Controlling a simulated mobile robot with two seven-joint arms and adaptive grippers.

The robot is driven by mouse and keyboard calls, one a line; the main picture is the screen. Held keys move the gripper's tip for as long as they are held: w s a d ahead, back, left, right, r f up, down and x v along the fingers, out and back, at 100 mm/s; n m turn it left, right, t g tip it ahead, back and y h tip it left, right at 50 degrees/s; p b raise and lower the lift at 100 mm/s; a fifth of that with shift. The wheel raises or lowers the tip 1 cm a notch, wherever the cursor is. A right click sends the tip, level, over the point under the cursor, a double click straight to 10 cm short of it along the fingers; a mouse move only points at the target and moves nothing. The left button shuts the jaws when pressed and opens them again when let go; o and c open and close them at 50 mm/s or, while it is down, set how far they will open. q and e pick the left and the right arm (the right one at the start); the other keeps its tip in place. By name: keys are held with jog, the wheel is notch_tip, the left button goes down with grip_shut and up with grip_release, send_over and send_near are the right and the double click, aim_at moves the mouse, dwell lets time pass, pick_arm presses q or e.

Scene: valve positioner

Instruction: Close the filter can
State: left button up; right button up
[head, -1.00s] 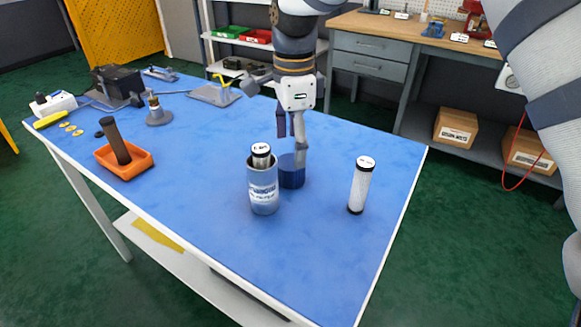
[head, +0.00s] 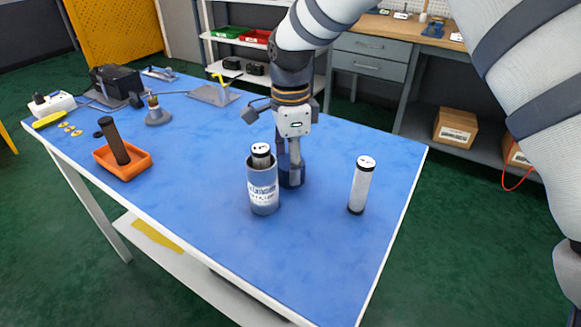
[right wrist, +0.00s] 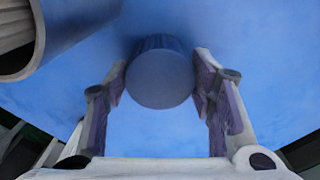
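The filter can (head: 263,190) stands upright on the blue table, open at the top. A pale filter cartridge with a white end (head: 261,150) sits inside it and sticks out above the rim. A dark blue ribbed lid (head: 291,172) stands on the table just behind and right of the can. It also shows in the right wrist view (right wrist: 160,78). My right gripper (head: 290,160) points down over the lid, with one finger on each side. In the right wrist view both finger pads meet its sides with no clear gap. My left gripper is out of view.
Another white cartridge (head: 361,186) stands upright to the right. An orange tray (head: 135,171) with a dark cartridge (head: 114,141) is at left. A black device (head: 117,84) and a metal stand (head: 157,112) are farther back. The table's front right is clear.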

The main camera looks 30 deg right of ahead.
jog(key=shift+c, duration=1.1)
notch_tip(320, 180, up, 10)
